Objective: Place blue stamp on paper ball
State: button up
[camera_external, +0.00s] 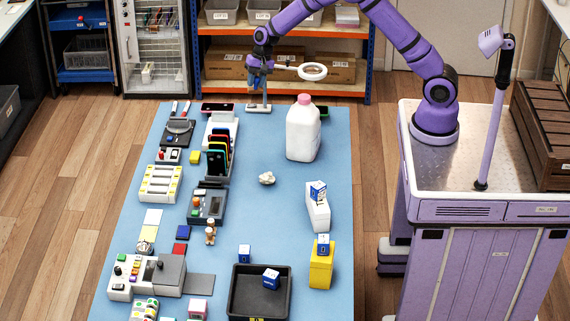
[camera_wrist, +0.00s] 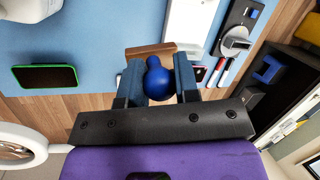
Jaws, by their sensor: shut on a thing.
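My gripper (camera_external: 256,86) is raised over the far end of the blue table, beside a ring lamp. In the wrist view its two dark blue fingers are shut on the blue stamp (camera_wrist: 158,82), which has a rounded blue handle and what looks like a brown wooden base. In the external view the stamp is too small to tell apart from the fingers. The crumpled white paper ball (camera_external: 267,178) lies on the middle of the table, well nearer the camera than my gripper. The paper ball is not visible in the wrist view.
A white jug with a pink cap (camera_external: 303,130) stands right of the path between gripper and ball. A rack of phones (camera_external: 218,155) stands to the left. The ring lamp (camera_external: 312,72) is close to my gripper. The table (camera_external: 270,220) is clear around the ball.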

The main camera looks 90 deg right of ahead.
jog(key=s+a+r+n+g, duration=0.1)
jog(key=s+a+n, duration=0.2)
jog(key=s+a, duration=0.9)
jog(key=s+a+n+g, duration=0.1)
jog(key=s+a+n, duration=0.2)
jog(key=s+a, duration=0.9)
send_near(266, 176)
jog(key=shift+w+a+f, duration=0.15)
jog(key=shift+a+f, duration=0.25)
jog(key=shift+f, duration=1.7)
jog(key=o, duration=0.9)
jog(key=shift+f, duration=0.15)
